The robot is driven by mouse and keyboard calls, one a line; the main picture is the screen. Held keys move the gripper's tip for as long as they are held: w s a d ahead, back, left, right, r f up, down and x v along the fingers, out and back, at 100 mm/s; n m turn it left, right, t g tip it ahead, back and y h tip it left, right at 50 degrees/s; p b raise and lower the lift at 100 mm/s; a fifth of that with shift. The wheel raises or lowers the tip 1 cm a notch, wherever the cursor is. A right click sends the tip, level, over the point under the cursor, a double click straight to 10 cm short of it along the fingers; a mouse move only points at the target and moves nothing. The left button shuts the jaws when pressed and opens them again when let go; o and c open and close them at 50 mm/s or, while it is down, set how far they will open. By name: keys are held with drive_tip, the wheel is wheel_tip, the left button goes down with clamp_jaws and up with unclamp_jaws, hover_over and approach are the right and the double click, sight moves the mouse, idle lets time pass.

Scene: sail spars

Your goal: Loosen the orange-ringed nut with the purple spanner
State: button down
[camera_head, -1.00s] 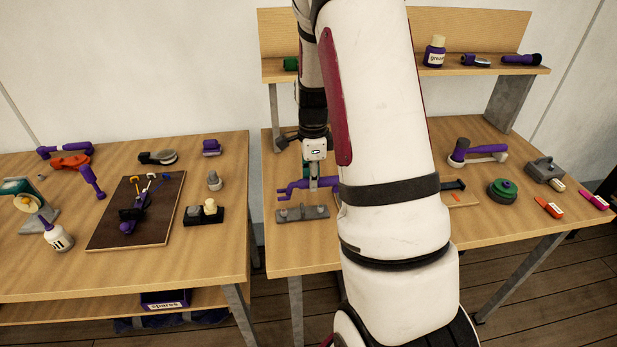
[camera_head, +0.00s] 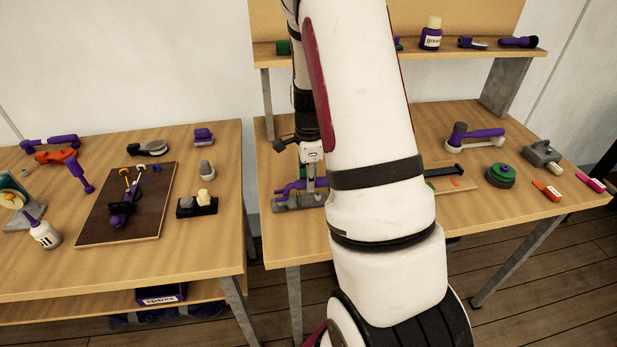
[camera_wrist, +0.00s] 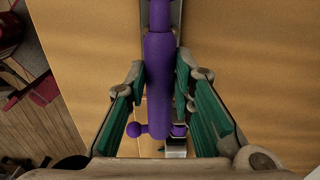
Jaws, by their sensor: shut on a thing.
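My gripper (camera_wrist: 160,70) is shut on a purple tool (camera_wrist: 159,60), with its green-padded fingers on either side of the handle in the wrist view. The tool has a short crosspiece with a round knob at its lower end. In the head view the tool (camera_head: 289,187) lies low at the grey rack (camera_head: 298,203); my arm hides its right part, and I cannot tell if it is the spanner. A small orange part (camera_head: 126,171) stands at the back of the dark board (camera_head: 148,222) on the left table; it is too small to tell if it is the nut's ring.
A dark and purple fixture (camera_head: 120,212) sits on the board. An oil bottle (camera_head: 44,235) and a black holder (camera_head: 197,206) stand near it. A gap separates the two tables. A shelf (camera_head: 470,52) rises behind the right table, and a green round tin (camera_head: 500,175) stands further right.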

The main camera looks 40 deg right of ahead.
drive_tip(key=shift+f+b, duration=0.5)
drive_tip(key=shift+f, duration=0.4)
idle(0.7)
drive_tip(key=w+n, duration=0.1)
drive_tip(key=w+d+n, duration=0.1)
drive_tip(key=shift+n, duration=0.4)
drive_tip(key=w+n, duration=0.2)
drive_tip(key=n, duration=0.1)
drive_tip(key=shift+w+d+n, duration=0.1)
drive_tip(key=shift+d+n, duration=0.15)
drive_tip(key=shift+n, duration=0.05)
drive_tip(key=shift+s+a+m, duration=0.1)
drive_tip(key=shift+s+m, duration=0.4)
drive_tip(key=shift+m, duration=0.3)
drive_tip(key=c, duration=1.9)
unclamp_jaws()
clamp_jaws()
drive_tip(key=shift+r, duration=0.2)
